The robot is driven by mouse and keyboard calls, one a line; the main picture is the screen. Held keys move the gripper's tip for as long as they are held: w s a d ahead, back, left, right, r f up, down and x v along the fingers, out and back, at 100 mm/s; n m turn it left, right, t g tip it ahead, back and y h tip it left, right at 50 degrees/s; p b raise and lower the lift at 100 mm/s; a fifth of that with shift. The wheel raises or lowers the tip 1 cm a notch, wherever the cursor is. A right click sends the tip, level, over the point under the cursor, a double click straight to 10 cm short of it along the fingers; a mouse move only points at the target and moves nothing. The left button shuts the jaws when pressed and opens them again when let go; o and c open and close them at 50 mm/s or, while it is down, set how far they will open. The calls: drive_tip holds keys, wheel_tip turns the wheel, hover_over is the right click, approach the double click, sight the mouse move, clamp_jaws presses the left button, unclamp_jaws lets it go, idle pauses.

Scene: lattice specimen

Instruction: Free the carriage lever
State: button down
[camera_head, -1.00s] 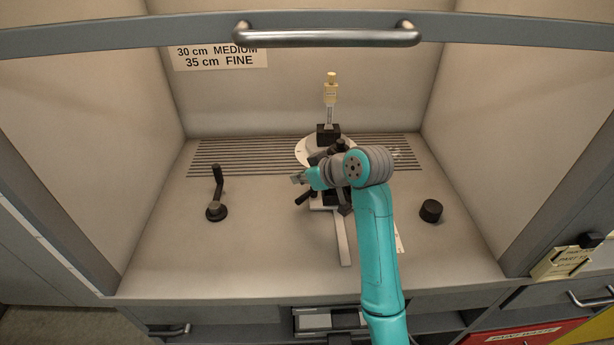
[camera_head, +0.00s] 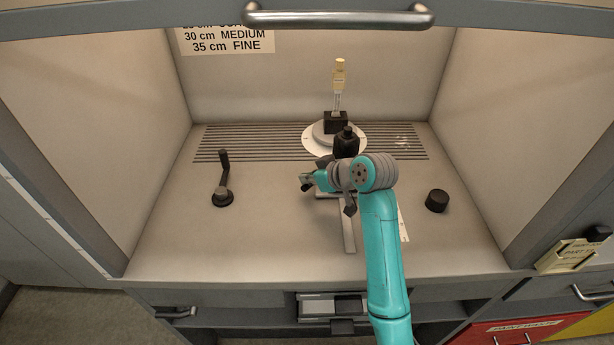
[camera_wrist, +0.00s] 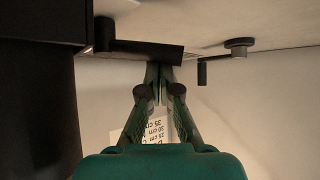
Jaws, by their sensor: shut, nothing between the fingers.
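My gripper (camera_head: 305,178) is shut and empty, low over the worktop beside the instrument in the middle of the cabinet. It also shows in the wrist view (camera_wrist: 159,68), where its fingertips meet at the edge of a dark bar, probably the carriage lever (camera_wrist: 140,49). I cannot tell whether they touch it. The bar runs sideways from a short dark post. In the head view my arm hides most of the carriage; a black upright part (camera_head: 346,143) shows behind it. A pale rail (camera_head: 349,236) runs towards the front.
A black crank (camera_head: 222,197) stands on the left and a black knob (camera_head: 437,200) on the right. A round white stand (camera_head: 314,139) with a yellow-topped holder (camera_head: 338,75) is behind. A large dark body (camera_wrist: 40,95) fills the wrist view's left. Worktop between crank and gripper is clear.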

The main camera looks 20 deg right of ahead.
drive_tip(key=shift+s+d, duration=0.6)
drive_tip(key=shift+s, duration=0.1)
drive_tip(key=shift+w+a, duration=0.1)
drive_tip(key=shift+w, duration=0.1)
drive_tip(key=shift+w+a, duration=0.3)
drive_tip(key=shift+w, duration=0.2)
drive_tip(key=shift+w+a+r, duration=0.2)
drive_tip(key=s+d+r, duration=0.3)
drive_tip(key=r, duration=0.5)
drive_tip(key=shift+s+d, duration=0.3)
drive_tip(key=shift+s, duration=0.05)
drive_tip(key=shift+f, duration=0.1)
